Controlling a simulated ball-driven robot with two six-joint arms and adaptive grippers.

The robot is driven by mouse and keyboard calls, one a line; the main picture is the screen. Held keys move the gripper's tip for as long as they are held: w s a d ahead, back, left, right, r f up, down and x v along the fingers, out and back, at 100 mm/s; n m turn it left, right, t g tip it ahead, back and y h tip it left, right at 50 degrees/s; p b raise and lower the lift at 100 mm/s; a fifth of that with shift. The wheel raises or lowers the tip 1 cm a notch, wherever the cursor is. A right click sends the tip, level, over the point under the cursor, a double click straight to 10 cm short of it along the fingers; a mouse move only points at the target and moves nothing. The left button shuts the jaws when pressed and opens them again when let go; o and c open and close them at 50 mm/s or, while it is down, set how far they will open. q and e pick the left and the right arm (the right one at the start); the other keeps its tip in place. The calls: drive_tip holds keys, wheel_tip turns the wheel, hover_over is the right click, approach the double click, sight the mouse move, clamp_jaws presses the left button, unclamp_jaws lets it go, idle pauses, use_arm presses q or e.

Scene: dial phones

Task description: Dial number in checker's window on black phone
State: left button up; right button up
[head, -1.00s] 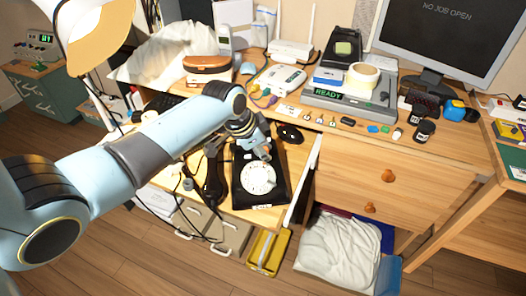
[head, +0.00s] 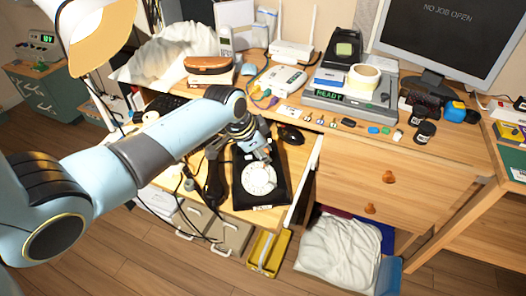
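A black phone (head: 276,192) with a round white rotary dial (head: 259,179) sits on the wooden desk's lower left surface. Its black handset (head: 213,186) lies to the left of the body, off the phone. My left gripper (head: 263,154) is over the far edge of the dial, pointing down at it. Whether its fingers are open or shut, or touch the dial, is too small to tell. A grey device (head: 352,104) at the back carries a small window (head: 328,95) reading "READY" in green. My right gripper is not in view.
A black mouse (head: 290,134) lies just behind the phone. A lamp (head: 95,30) stands at upper left, a monitor (head: 455,35) at upper right. A white router (head: 290,51) and small loose parts crowd the back. A yellow tray (head: 268,252) is below the front edge.

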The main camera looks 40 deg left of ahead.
use_arm(q)
drive_tip(key=shift+w+a+f, duration=0.1)
drive_tip(key=shift+a+f, duration=0.05)
drive_tip(key=shift+f, duration=0.3)
idle(0.3)
idle(0.3)
drive_tip(key=shift+w+d+f, duration=0.1)
drive_tip(key=shift+d+f, duration=0.05)
drive_tip(key=shift+d, duration=0.5)
drive_tip(key=shift+d+f, duration=0.2)
drive_tip(key=shift+d, duration=0.35)
drive_tip(key=shift+s+d, duration=0.1)
drive_tip(key=shift+s, duration=0.1)
